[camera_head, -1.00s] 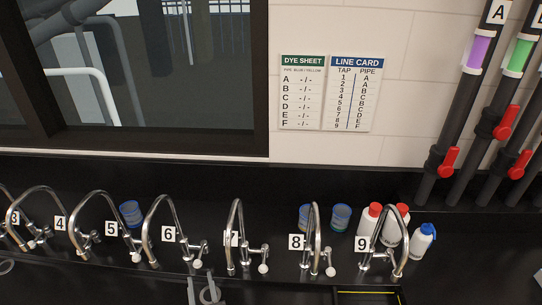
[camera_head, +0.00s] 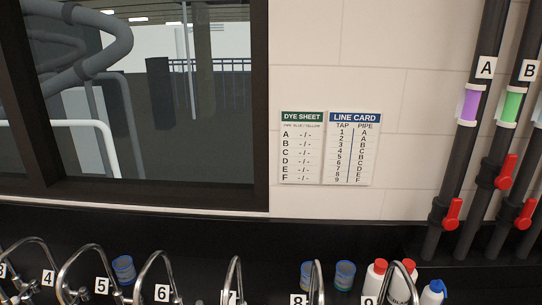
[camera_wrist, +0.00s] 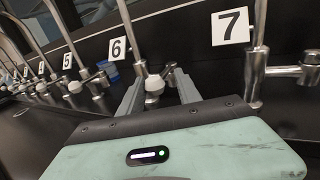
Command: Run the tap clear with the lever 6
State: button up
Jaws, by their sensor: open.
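Tap 6 carries a white number plate (camera_wrist: 117,48) in the wrist view, and the same plate (camera_head: 162,293) shows at the bottom of the head view. Its lever ends in a white knob (camera_wrist: 155,84), which appears in the picture between the two grey fingers of my gripper (camera_wrist: 158,95). The gripper is open. I cannot tell how deep the knob sits between the fingers, and no contact is clear. Tap 6's spout (camera_head: 151,262) arches up in the head view, where its lower part is cut off. My gripper does not show in the head view.
Tap 7, with its plate (camera_wrist: 231,26), stands close to the right of my gripper. Tap 5, with its plate (camera_wrist: 67,61), is to the left. Pipes with red valves (camera_head: 453,212) are at the right.

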jog(key=shift+w+d, duration=0.3)
jog(key=shift+d, duration=0.6)
jog(key=shift+w+d, duration=0.35)
jog(key=shift+d, duration=0.55)
jog(key=shift+w+d, duration=0.3)
jog(key=shift+d, duration=0.6)
jog(key=shift+s+a, duration=0.1)
jog(key=shift+a, duration=0.1)
dwell(1.2)
jog(key=a, duration=0.2)
jog(key=s+a, duration=0.1)
jog(key=a, duration=0.1)
jog(key=s+a, duration=0.1)
jog(key=a, duration=0.1)
jog(key=shift+a, duration=0.2)
jog(key=shift+d, duration=0.45)
jog(key=p+v, duration=0.1)
jog(key=v, duration=0.6)
jog(key=shift+p, duration=0.3)
